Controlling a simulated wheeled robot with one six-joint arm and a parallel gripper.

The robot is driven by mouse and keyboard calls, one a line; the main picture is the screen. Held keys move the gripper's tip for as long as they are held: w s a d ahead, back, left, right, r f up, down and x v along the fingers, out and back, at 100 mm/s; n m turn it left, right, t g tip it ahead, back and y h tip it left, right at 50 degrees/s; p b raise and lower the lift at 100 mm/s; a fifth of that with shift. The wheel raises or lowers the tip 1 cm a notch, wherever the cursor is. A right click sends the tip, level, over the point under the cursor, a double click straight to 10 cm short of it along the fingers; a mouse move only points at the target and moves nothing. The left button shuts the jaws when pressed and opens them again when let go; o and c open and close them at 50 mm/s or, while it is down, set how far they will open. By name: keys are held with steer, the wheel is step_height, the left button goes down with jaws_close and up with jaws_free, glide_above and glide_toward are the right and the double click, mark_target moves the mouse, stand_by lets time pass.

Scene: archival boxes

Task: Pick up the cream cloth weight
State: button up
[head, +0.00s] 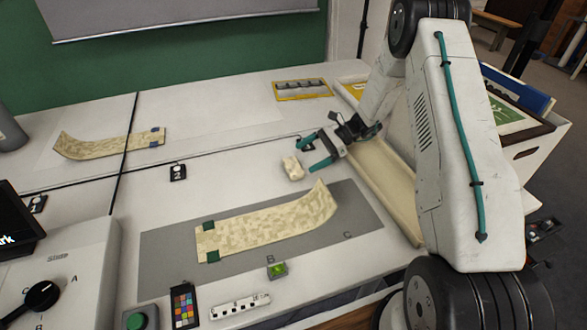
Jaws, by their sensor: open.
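The cream cloth weight (293,168) is a small, pale, soft-looking block lying on the white table, just beyond the far edge of the grey mat. My gripper (308,157) has teal fingers and is open. In the head view its fingers are just to the right of the cloth weight, with the fingertips pointing left toward it. I cannot tell from this view how high the fingers are above the table or whether they touch the weight.
A patterned strip (270,222) with a curled right end lies on the grey mat (170,262). Another strip (110,143) lies at the left. A green cube (277,269), colour chart (184,306) and ruler (240,306) are near the front. A yellow-edged tray (302,90) is at the back.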

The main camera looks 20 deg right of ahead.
mark_target(295, 164)
steer(key=x, duration=0.6)
steer(key=shift+s+a+f, duration=0.25)
steer(key=shift+f, duration=0.05)
steer(key=c, duration=1.2)
